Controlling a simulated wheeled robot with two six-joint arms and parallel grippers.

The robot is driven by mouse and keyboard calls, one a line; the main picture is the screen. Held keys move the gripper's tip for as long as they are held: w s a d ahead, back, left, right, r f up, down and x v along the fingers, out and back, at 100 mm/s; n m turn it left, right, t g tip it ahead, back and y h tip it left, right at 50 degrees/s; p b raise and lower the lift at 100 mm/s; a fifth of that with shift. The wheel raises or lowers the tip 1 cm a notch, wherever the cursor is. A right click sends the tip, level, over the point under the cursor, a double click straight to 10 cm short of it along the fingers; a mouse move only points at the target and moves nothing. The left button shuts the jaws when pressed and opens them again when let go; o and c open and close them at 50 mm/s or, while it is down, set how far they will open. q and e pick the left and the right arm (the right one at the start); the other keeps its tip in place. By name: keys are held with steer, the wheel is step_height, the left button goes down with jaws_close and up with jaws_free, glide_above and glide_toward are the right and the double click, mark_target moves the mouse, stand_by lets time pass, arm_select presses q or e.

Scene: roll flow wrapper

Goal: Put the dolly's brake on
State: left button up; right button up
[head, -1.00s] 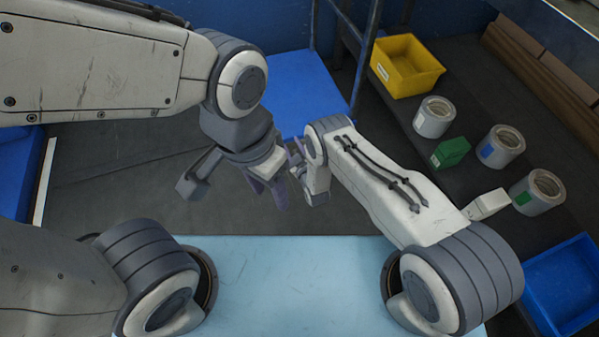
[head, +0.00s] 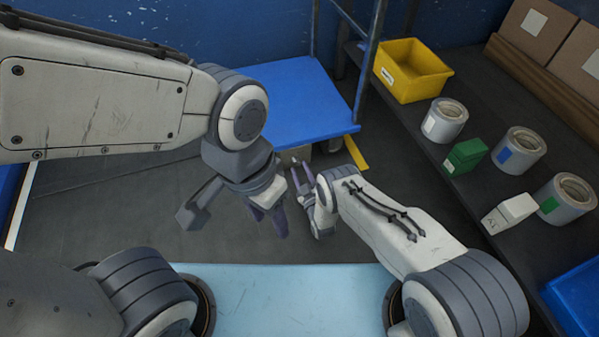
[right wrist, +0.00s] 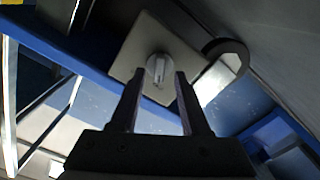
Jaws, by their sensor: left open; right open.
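The dolly is a blue flat platform (head: 300,105) with a grey tube handle (head: 372,55) in the upper middle of the head view. A beige plate (head: 294,156) shows below its front edge, partly hidden. In the right wrist view a square beige plate (right wrist: 140,50) with a pale knob or lever (right wrist: 158,68) lies just beyond my fingertips, seen between them. My right gripper (head: 301,168) is open and empty near the dolly's front edge; its fingers also show in the right wrist view (right wrist: 160,78). My left gripper (head: 270,218) is open and empty, below and left of the right one.
A shelf on the right holds a yellow bin (head: 412,72), several tape rolls (head: 520,150), a green box (head: 465,155), a white box (head: 508,213) and cardboard boxes (head: 535,30). A light blue surface (head: 295,300) lies in front of me. Dark floor (head: 110,205) is clear at left.

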steer(key=shift+w+a, duration=0.15)
steer(key=shift+w, duration=0.4)
jaws_close()
